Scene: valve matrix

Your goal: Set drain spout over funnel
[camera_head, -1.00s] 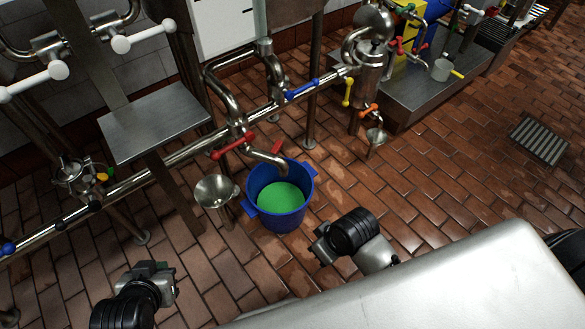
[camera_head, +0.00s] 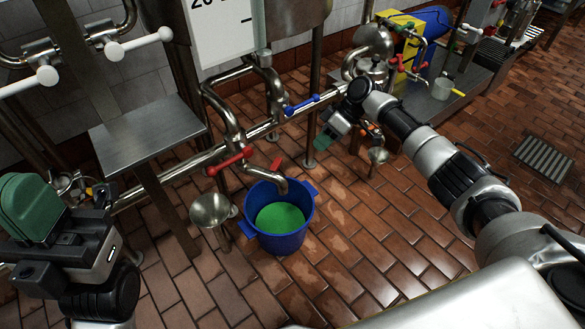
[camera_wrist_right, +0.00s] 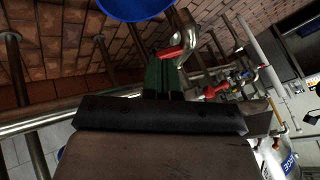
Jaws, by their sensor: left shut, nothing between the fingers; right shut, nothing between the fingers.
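The steel drain spout (camera_head: 268,177) curves out from the valve pipe, and its mouth hangs over the blue bucket (camera_head: 292,240) with green contents. A small red handle (camera_head: 278,163) stands up by the spout. The steel funnel (camera_head: 211,208) stands left of the bucket, not under the mouth. My right gripper (camera_head: 321,142) is shut and empty, in the air to the right of and above the spout. The right wrist view shows its green fingers (camera_wrist_right: 163,78) in front of a curved pipe with a red handle. My left gripper (camera_head: 32,205) is shut and empty at the left edge.
A red lever (camera_head: 230,160) and a blue lever (camera_head: 301,104) sit on the horizontal pipe. A small steel funnel (camera_head: 378,156) stands further right. A steel shelf (camera_head: 150,135) stands at the left. The tiled floor right of the bucket is clear.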

